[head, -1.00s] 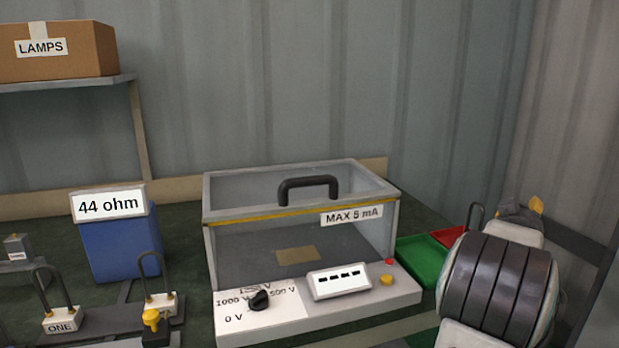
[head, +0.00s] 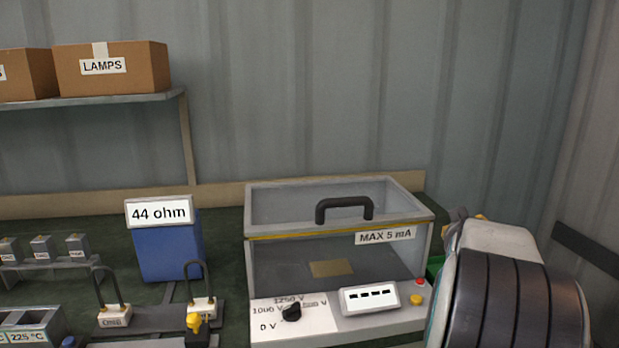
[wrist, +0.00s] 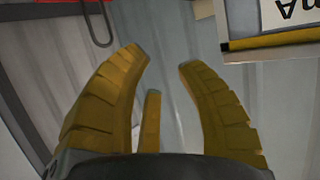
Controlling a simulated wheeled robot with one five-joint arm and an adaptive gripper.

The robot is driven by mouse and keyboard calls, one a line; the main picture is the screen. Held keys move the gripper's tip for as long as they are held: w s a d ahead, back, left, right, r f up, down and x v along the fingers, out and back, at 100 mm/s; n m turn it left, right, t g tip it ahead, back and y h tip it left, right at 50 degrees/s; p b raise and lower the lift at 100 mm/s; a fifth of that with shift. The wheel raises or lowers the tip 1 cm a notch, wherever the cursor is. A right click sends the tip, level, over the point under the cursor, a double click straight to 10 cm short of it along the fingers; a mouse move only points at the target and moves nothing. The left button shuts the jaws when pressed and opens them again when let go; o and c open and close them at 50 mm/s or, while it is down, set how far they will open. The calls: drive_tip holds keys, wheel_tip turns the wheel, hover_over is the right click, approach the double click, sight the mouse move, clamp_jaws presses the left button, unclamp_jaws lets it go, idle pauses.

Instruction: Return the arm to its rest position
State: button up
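My gripper (wrist: 162,62) fills the wrist view, with its yellow fingers spread and nothing between them. In the head view my arm is at the right edge, and its dark banded link hides most of the gripper beyond it. The clear test box (head: 340,215), marked MAX 5 mA, stands left of my arm with its lid shut. A corner of the box, with its label upside down, shows at the top right of the wrist view (wrist: 268,42). My fingers are apart from it.
A blue 44 ohm block (head: 170,250) stands left of the box. A shelf (head: 110,98) holds a LAMPS carton (head: 112,72). A green tray (head: 435,266) is mostly hidden behind my arm. A red item (wrist: 70,1) shows in the wrist view. The corrugated wall is close behind.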

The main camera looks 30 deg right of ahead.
drive_tip(key=w+a+r+n+y+p, duration=0.1)
drive_tip(key=a+n+y+p, duration=0.15)
drive_tip(key=a, duration=0.95)
drive_tip(key=w+a+r+n+y+p, duration=0.15)
drive_tip(key=a+y+p, duration=0.25)
drive_tip(key=a, duration=0.8)
drive_tip(key=s+a+f+n+g+y+p, duration=0.1)
drive_tip(key=s+a+n+g+y+p, duration=0.3)
drive_tip(key=s+a, duration=1.1)
drive_tip(key=a+n+y+p, duration=0.1)
drive_tip(key=a+n+p, duration=0.1)
drive_tip(key=a, duration=0.1)
drive_tip(key=shift+s+a+f+n+g, duration=0.25)
drive_tip(key=shift+a+f+n+g, duration=0.05)
drive_tip(key=shift+a+f+n, duration=0.1)
